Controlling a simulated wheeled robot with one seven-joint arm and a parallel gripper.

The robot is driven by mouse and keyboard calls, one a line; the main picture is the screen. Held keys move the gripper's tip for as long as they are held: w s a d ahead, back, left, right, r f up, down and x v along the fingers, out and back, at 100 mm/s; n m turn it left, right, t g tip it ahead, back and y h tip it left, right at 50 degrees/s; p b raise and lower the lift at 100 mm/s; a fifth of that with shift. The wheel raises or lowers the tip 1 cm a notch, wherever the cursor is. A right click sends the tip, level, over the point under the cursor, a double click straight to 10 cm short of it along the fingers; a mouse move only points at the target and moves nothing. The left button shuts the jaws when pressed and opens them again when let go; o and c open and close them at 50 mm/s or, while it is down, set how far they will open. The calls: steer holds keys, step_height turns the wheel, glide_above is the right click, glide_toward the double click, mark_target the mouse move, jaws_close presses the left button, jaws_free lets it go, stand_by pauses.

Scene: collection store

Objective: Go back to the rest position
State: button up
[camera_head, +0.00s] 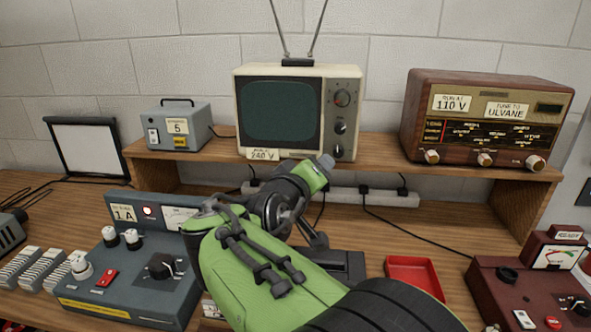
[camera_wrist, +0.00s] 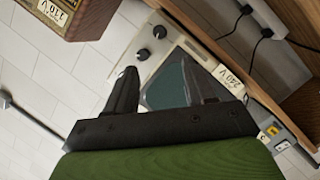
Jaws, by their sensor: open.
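My gripper (camera_wrist: 165,72) shows in the wrist view with its two dark fingers apart and nothing between them. Beyond the fingers is the cream television (camera_wrist: 160,62), seen tilted, with its 240 V label. In the head view my green arm reaches over the bench from the lower right. Its far end is in front of the television (camera_head: 341,90), near the shelf edge. The gripper fingers cannot be made out clearly there.
A wooden shelf (camera_head: 375,150) carries a grey box (camera_head: 178,127), the television and a brown radio (camera_head: 485,118). Below are a power strip (camera_head: 385,196), a blue-grey supply unit (camera_head: 125,280), a red tray (camera_head: 414,263) and a maroon meter unit (camera_head: 510,280). Cables cross the bench.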

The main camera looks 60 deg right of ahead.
steer(key=w+a+f+n+t+y+p, duration=0.1)
steer(key=a+f+n+t+y+p, duration=0.15)
steer(key=a+y, duration=0.6)
steer(key=w+a+f+n+t+y+p, duration=0.1)
steer(key=w+a+f+t+y+p, duration=0.2)
steer(key=a, duration=1)
steer(key=s+a+f+n+g+y+p, duration=0.2)
steer(key=s+a+g+y+p, duration=0.1)
steer(key=s+a, duration=0.4)
steer(key=a+y, duration=0.1)
steer(key=a, duration=0.2)
steer(key=shift+s+a, duration=0.4)
steer(key=shift+r, duration=0.1)
